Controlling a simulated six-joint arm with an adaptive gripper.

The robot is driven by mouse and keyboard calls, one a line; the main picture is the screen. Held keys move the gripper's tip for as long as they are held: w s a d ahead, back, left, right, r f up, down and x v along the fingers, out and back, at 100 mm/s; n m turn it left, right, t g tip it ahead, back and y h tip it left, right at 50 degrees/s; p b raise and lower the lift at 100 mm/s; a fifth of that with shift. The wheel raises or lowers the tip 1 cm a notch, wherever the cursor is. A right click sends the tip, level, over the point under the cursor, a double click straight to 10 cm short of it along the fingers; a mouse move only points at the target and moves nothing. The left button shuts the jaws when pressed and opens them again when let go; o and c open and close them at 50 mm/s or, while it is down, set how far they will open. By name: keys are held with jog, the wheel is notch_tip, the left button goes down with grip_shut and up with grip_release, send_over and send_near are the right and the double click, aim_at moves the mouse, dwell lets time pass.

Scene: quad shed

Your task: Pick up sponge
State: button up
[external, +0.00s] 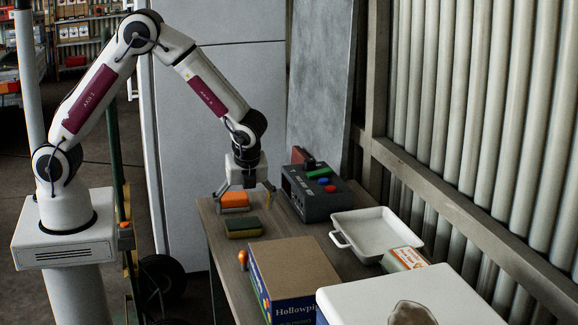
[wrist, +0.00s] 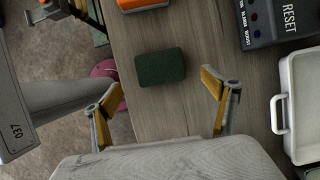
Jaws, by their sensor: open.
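The sponge (external: 243,227) lies flat on the wooden table, with a dark green top and a yellow lower side. It also shows in the wrist view (wrist: 160,67) as a dark green block, ahead of the fingertips and roughly midway between their lines. My gripper (external: 245,191) is open and empty above the table. In the wrist view, its two yellow-padded fingers (wrist: 164,88) are spread wider than the sponge, and neither appears to touch it. The height between the fingertips and the sponge is hard to tell.
An orange block (external: 235,200) lies behind the sponge. A dark control box (external: 312,190) and a white handled tray (external: 376,232) stand to the right. A cardboard-topped box (external: 296,266) and an orange knobbed item (external: 243,259) are nearer the camera. Bare wooden table (wrist: 203,60) surrounds the sponge.

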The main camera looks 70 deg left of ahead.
aim_at(243, 223)
jog(key=shift+a+f, duration=0.25)
jog(key=shift+f, duration=0.35)
jog(key=shift+f, duration=0.1)
jog(key=shift+x, duration=2.5)
jog(key=shift+d, duration=0.1)
jog(key=c, duration=0.8)
